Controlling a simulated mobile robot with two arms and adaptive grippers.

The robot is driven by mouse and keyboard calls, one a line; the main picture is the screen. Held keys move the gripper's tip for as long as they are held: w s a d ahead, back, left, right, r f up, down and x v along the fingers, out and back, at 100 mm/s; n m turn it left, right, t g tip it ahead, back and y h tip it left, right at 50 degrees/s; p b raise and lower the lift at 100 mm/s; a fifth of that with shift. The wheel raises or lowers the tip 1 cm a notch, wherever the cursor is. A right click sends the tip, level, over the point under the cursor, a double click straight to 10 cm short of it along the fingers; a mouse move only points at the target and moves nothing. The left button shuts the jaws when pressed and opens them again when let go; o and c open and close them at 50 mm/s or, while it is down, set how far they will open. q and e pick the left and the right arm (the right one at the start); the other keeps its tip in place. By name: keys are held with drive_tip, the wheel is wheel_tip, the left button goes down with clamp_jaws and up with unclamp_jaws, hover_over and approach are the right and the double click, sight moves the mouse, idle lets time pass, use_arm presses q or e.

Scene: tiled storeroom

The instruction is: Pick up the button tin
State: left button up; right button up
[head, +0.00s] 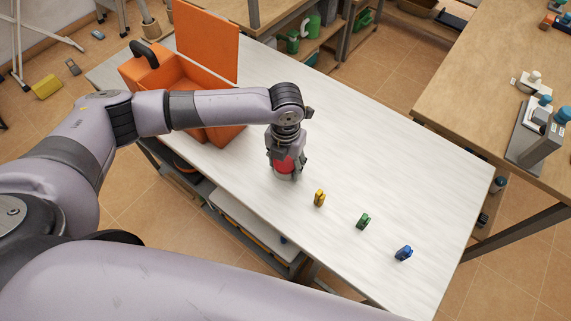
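A small round tin, red on its side with a pale lower edge (284,168), is at the middle of the white table (350,150); I take it for the button tin. My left gripper (287,163) points down over it from above, with its fingers around the tin's sides. The gripper hides the top and much of the sides of the tin. I cannot tell whether the fingers press on it or whether the tin touches the table. My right gripper is not in view.
A yellow (319,198), a green (363,221) and a blue (403,253) small item stand in a row to the right of the tin. An open orange toolbox (185,75) stands at the table's left end. A wooden bench (480,60) is at the right.

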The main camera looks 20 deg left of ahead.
use_arm(q)
drive_tip(key=c, duration=0.6)
drive_tip(key=shift+c, duration=0.2)
